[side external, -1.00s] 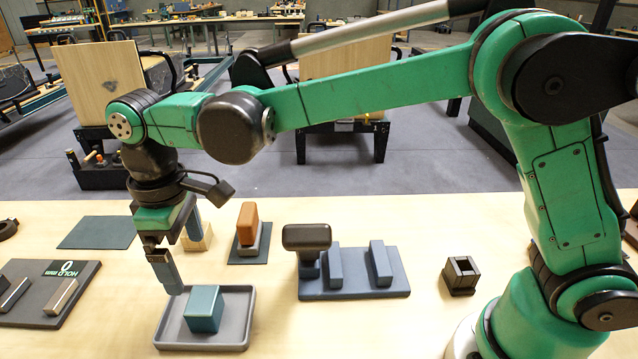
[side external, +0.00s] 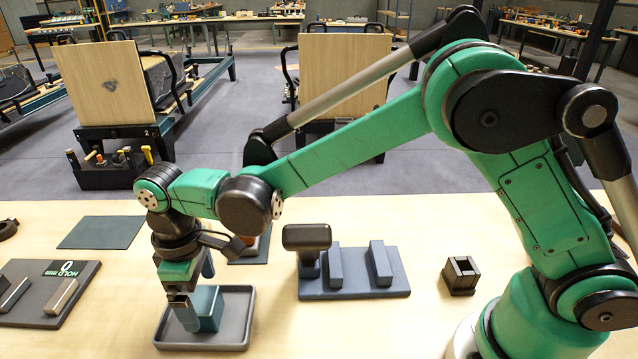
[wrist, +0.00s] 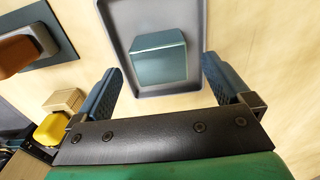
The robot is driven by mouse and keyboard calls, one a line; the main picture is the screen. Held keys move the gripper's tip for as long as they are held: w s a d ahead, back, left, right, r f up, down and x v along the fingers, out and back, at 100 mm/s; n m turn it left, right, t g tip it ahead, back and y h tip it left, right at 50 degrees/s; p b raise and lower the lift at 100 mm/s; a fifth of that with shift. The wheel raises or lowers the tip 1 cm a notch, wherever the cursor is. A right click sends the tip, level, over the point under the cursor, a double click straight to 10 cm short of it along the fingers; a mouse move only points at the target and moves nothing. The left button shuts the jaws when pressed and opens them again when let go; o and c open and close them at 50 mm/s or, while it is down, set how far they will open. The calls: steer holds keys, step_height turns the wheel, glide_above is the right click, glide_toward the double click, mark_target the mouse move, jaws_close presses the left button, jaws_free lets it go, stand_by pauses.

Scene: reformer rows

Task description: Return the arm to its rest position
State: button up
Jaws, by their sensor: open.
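My green and black arm reaches over the table from the right in the side view. My gripper (side external: 190,322) points down at the left part of the grey tray (side external: 238,338), in front of the teal block (side external: 210,308) in that view. The wrist view shows both blue fingers of my gripper (wrist: 162,78) spread wide, with nothing held between them. The teal block (wrist: 158,60) sits in the tray (wrist: 117,30), seen beyond the fingertips. I cannot tell the exact height of the fingertips over the tray.
A slate fixture (side external: 340,285) with upright blocks and a dark-topped post stands right of the tray. A dark square socket (side external: 461,275) is farther right. A dark board (side external: 50,300) lies at left, a flat green mat (side external: 102,232) behind. An orange-brown block (wrist: 20,55) shows in the wrist view.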

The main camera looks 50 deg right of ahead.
step_height(320, 180, up, 17)
steer(key=s+d+r, duration=0.1)
steer(key=s+d, duration=0.4)
steer(key=d, duration=0.7)
steer(key=s+d, duration=0.5)
steer(key=d, duration=0.6)
steer(key=shift+w+f, duration=0.2)
steer(key=shift+f, duration=2.75)
